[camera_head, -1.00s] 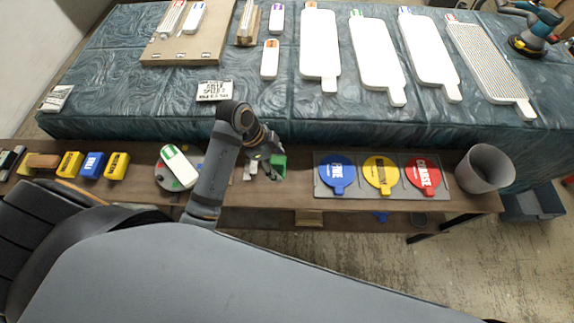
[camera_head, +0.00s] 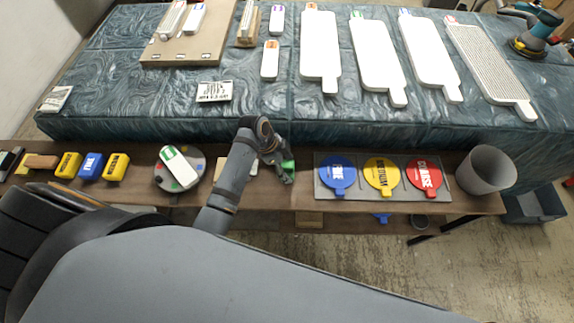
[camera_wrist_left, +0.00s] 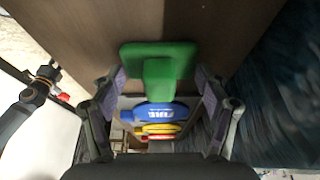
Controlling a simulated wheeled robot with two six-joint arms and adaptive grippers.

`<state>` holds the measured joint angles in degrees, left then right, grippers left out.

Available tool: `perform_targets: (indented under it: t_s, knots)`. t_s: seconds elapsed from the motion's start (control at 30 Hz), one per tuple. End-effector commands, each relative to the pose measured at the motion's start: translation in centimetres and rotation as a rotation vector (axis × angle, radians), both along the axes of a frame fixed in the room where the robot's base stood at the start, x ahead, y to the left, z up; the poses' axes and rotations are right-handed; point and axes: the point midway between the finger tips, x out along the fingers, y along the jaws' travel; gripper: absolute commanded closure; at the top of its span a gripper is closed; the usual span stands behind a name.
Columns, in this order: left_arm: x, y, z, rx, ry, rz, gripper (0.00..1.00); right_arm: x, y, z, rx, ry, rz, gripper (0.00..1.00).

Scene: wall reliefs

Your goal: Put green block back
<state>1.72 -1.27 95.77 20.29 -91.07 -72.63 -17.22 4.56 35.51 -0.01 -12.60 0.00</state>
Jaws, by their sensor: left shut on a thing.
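The green block (camera_head: 288,165) is in my left gripper (camera_head: 276,168), over the narrow wooden bench (camera_head: 300,199). Only a small part of it shows past the gripper in the head view. In the left wrist view the green block (camera_wrist_left: 158,62) has a wide flat part and a narrower part, which sits between the two fingers of my left gripper (camera_wrist_left: 160,88). The gripper is shut on it. I cannot tell whether the block touches the bench.
Yellow (camera_head: 68,165), blue (camera_head: 91,166) and yellow (camera_head: 117,166) blocks line the bench's left. A round grey plate (camera_head: 194,160) bears a white-and-green piece (camera_head: 178,166). Blue (camera_head: 336,173), yellow (camera_head: 382,175) and red (camera_head: 424,174) discs and a grey bin (camera_head: 487,170) stand right.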

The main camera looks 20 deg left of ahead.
Motion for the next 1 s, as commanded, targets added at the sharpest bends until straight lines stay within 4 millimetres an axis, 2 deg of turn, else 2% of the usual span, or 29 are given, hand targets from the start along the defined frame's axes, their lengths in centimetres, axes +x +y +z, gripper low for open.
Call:
perform_targets:
  t_s: [0.07,0.1,0.23,0.57,0.67,0.77,1.0]
  knots:
    - [0.0,0.0,-0.2,0.000,0.001,0.000,0.50,0.0,-0.1,0.0,-0.001,0.000,0.001,0.60]
    - [0.0,0.0,-0.2,0.000,0.000,0.000,0.20,0.0,-0.2,0.0,-0.002,0.000,0.001,0.60]
    - [0.0,0.0,-0.2,0.000,0.000,0.000,0.03,0.0,-0.2,0.0,-0.003,-0.001,0.001,0.60]
    - [0.0,0.0,-0.1,0.000,0.000,0.000,0.03,0.1,-0.2,0.0,-0.003,-0.001,0.001,0.60]
    - [0.0,0.2,0.5,0.000,-0.001,0.000,0.03,0.1,-0.2,0.1,-0.002,-0.001,0.001,0.60]
    - [-0.1,0.9,2.2,0.003,-0.003,0.002,0.03,0.1,-0.2,0.4,-0.002,-0.001,0.001,0.60]
    - [-0.7,3.1,7.7,0.004,-0.003,0.000,0.03,0.1,-0.1,0.8,-0.001,-0.001,0.000,0.60]
